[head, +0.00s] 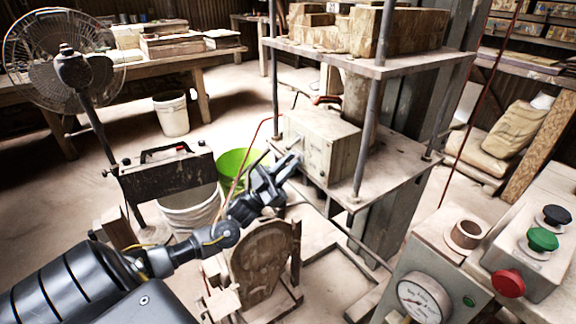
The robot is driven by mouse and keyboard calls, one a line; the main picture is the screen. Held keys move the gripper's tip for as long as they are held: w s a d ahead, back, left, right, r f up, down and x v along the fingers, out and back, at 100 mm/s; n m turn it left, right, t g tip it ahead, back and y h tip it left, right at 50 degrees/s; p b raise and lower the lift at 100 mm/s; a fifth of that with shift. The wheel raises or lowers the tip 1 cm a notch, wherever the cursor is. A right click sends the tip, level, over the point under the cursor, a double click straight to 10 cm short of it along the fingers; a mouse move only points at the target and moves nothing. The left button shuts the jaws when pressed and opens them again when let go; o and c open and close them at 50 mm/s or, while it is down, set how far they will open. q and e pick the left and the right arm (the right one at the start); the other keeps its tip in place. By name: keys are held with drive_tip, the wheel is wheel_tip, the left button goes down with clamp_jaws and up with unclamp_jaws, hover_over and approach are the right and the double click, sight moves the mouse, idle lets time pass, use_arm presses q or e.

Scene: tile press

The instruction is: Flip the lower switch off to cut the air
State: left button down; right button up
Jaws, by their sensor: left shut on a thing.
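A beige box (322,142) sits on the lower shelf of the metal press frame, right of centre. My left gripper (290,163) reaches up from the lower left to the lower left edge of this box. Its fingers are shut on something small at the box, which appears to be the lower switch. The fingers hide the switch, so its position cannot be read. My right gripper is not in view.
A control panel with a red button (508,282), a green button (542,239) and a pressure gauge (424,299) stands at the lower right. A green bucket (240,166) and a fan (58,60) are at the left. Frame posts (367,130) flank the box.

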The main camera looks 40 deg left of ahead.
use_arm(q)
drive_tip(key=c, duration=1.8)
unclamp_jaws()
drive_tip(key=shift+a+r, duration=0.1)
drive_tip(key=shift+r, duration=0.05)
drive_tip(key=shift+o, duration=0.4)
